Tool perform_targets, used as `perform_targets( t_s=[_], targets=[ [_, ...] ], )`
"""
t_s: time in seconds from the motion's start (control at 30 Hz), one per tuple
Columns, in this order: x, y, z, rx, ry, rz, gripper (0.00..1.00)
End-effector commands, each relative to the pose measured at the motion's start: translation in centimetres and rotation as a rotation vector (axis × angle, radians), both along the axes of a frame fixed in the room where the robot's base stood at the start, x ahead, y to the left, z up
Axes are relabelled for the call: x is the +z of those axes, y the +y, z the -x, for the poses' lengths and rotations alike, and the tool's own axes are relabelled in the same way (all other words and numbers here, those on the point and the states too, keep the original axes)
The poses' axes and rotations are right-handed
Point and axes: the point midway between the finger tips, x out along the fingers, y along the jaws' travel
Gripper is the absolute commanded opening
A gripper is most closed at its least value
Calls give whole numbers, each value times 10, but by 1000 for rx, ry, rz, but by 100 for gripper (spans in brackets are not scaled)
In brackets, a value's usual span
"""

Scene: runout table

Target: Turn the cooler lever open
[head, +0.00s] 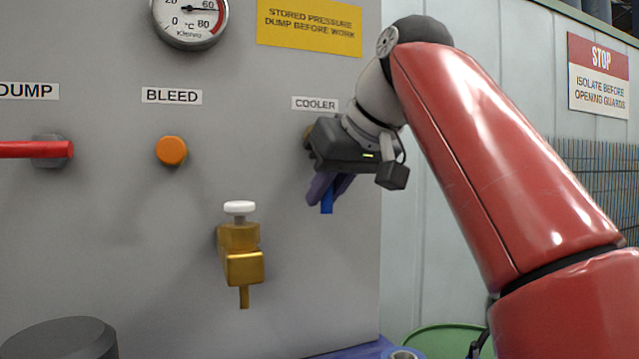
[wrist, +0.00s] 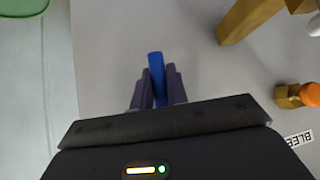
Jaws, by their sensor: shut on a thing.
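The cooler lever is blue. Its end (head: 327,201) shows below my gripper (head: 325,190) in the head view, under the COOLER label (head: 315,104), and points down. My gripper's dark purple fingers are shut on the lever, one on each side. In the wrist view the lever (wrist: 157,75) sticks out between the fingertips of my gripper (wrist: 158,85). The lever's pivot is hidden behind my gripper and wrist.
A brass valve (head: 241,255) with a white knob stands left of my gripper. An orange BLEED button (head: 171,151) and a red DUMP lever (head: 35,149) are farther left on the grey panel. A green drum (head: 445,341) stands low at the right.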

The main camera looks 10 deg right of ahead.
Motion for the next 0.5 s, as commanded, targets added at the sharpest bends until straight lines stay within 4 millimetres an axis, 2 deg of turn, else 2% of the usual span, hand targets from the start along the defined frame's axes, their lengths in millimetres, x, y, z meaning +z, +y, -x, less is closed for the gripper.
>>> perform_targets(
  t_s=[0.5],
  targets=[
    [1, -4, -2, -2, -20, 47, 0]
  ],
)
